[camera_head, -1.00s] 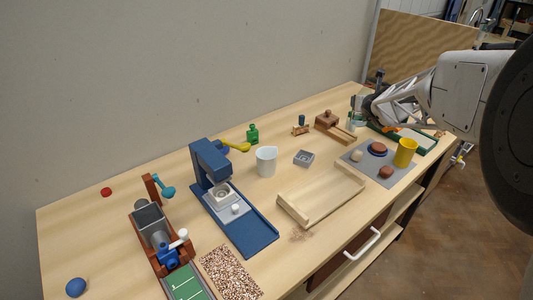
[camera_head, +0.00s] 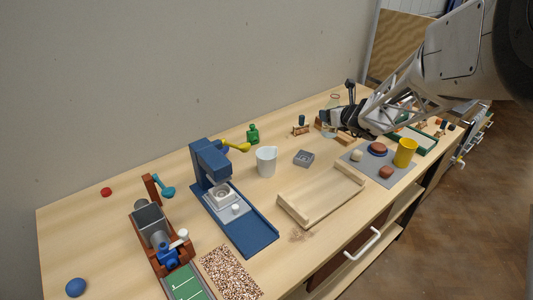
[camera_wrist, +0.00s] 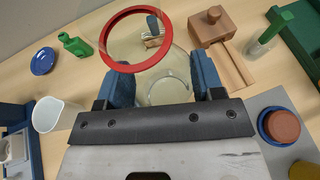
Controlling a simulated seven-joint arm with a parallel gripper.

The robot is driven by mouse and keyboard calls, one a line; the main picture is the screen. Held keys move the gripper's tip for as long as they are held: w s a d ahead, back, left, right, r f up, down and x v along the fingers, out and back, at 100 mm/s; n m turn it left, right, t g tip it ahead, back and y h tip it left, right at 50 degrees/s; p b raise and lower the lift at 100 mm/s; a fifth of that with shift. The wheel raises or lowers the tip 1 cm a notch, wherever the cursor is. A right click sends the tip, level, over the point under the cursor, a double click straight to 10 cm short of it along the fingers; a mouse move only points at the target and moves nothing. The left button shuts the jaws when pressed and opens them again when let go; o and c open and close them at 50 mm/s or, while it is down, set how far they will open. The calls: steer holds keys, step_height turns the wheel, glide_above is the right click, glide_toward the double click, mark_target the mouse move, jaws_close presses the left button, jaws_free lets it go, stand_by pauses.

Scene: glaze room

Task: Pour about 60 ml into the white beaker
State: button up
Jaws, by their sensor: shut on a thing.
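The white beaker (camera_head: 266,163) stands upright on the table, right of the blue press-like stand. It shows in the wrist view (camera_wrist: 50,114) at the left, apart from my gripper. My gripper (camera_wrist: 163,88) is shut on a clear glass vessel (camera_wrist: 168,60) with a red ring at its mouth, held between the blue fingers. In the head view, the vessel (camera_head: 335,99) shows small behind the dark fingers and looks roughly upright. Its lower part is hidden there, and I cannot tell how much liquid it holds.
A blue stand (camera_head: 211,165) with a yellow handle is left of the beaker. A green bottle (camera_head: 252,134) stands behind it. A small grey block (camera_head: 303,158) and a wooden tray (camera_head: 320,195) are to its right. A yellow cup (camera_head: 405,153) stands at the right on a grey mat.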

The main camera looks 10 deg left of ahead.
steer(key=s+a+f+n+g+y, duration=0.2)
steer(key=s+a+n+g+y, duration=0.15)
steer(key=s+a, duration=0.3)
steer(key=n+g+y, duration=0.3)
steer(key=n+g, duration=0.3)
steer(key=n, duration=0.1)
glide_toward(267, 163)
steer(key=s+a+f, duration=0.1)
steer(key=s+a, duration=0.4)
steer(key=a, duration=0.3)
steer(key=shift+a, duration=0.4)
steer(key=shift+s, duration=0.1)
steer(key=shift+m, duration=0.35)
